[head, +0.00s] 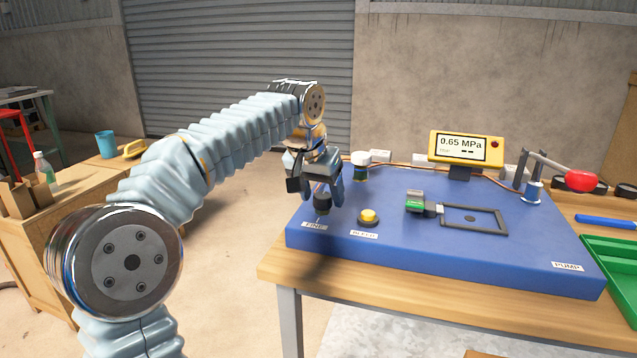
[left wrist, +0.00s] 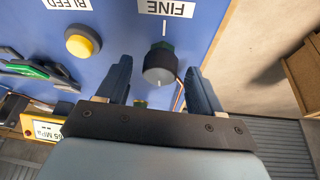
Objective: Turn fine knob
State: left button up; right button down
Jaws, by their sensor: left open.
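The fine knob (head: 322,203) is a dark round knob at the left front of the blue panel (head: 420,260), just behind the label FINE (head: 314,226). In the left wrist view the knob (left wrist: 160,66) shows a white pointer line and a green part beside it. My left gripper (head: 328,190) is over the knob from above and behind. In the left wrist view its two blue fingers (left wrist: 160,85) are apart, with the knob between and a little beyond them. I cannot tell whether a finger touches it. My right gripper is not in view.
A yellow BLEED button (head: 368,216) is right of the knob. A gauge (head: 464,147) reads 0.65 MPa. A green-ended clamp (head: 415,202), a frame (head: 473,219) and a red-handled pump lever (head: 582,181) are farther right. A green tray (head: 610,270) stands at the right edge.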

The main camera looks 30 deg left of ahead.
pick_arm(q)
jog(key=v, duration=1.3)
jog(key=shift+r, duration=0.3)
